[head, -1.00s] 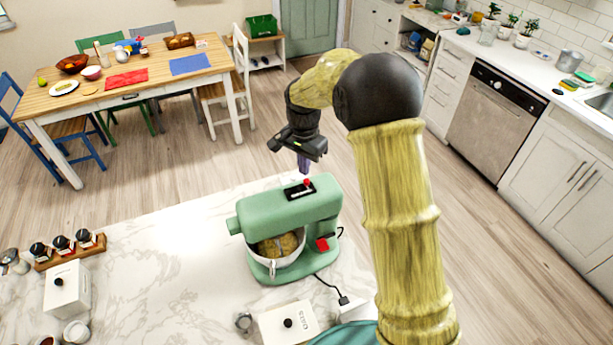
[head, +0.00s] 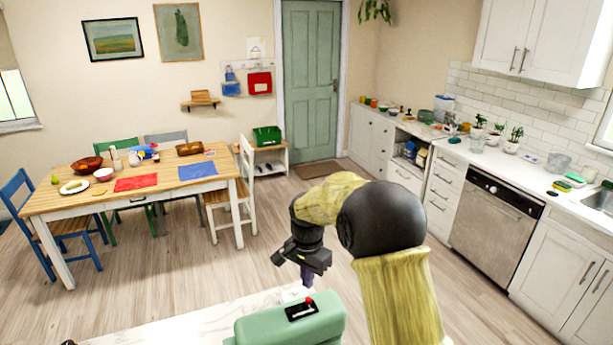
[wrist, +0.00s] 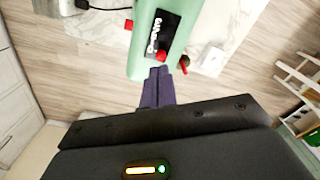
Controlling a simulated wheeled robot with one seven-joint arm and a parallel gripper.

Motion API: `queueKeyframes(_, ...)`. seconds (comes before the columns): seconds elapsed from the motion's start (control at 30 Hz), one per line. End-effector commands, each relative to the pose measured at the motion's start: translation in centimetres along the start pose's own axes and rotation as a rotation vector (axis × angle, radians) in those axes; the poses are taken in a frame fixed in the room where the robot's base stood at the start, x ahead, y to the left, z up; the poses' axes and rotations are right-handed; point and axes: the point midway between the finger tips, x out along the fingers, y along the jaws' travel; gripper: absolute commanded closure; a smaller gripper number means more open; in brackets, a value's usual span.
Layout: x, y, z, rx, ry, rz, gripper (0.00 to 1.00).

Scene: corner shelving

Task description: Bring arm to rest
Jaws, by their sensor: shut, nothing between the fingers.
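My gripper (head: 306,275) hangs at the end of my bent arm, pointing down, just behind the green stand mixer (head: 290,322) in the head view. Only the top of the mixer shows there, with its dark switch panel and red knob. In the wrist view my gripper's purple fingers (wrist: 158,86) are together and empty. Their tips appear close to the end of the mixer head (wrist: 160,40) in that picture; whether they touch it I cannot tell.
The marble counter (head: 190,325) lies under the mixer. Open wooden floor spreads beyond it. A dining table (head: 110,198) with chairs stands at the left back. White cabinets and a dishwasher (head: 493,220) line the right. A green door (head: 309,80) is at the back.

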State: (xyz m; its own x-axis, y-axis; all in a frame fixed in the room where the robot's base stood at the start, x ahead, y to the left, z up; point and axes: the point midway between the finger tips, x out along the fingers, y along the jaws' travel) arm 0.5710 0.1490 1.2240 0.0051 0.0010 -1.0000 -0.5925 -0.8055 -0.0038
Motion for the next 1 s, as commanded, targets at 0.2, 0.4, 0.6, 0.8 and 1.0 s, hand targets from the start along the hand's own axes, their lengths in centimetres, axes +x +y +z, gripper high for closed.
queueKeyframes(0.2, 0.3, 5.2, 0.4, -0.12, 0.032, -0.029, 1.0)
queueKeyframes(0.4, 1.0, 11.9, 2.1, -0.288, 0.085, -0.06, 1.0)
queueKeyframes(0.6, 2.3, 18.7, 5.0, -0.451, 0.148, -0.075, 1.0)
queueKeyframes(0.8, 3.9, 24.0, 8.2, -0.59, 0.205, -0.073, 1.0)
queueKeyframes(1.0, 4.3, 25.4, 9.2, -0.634, 0.221, -0.07, 1.0)
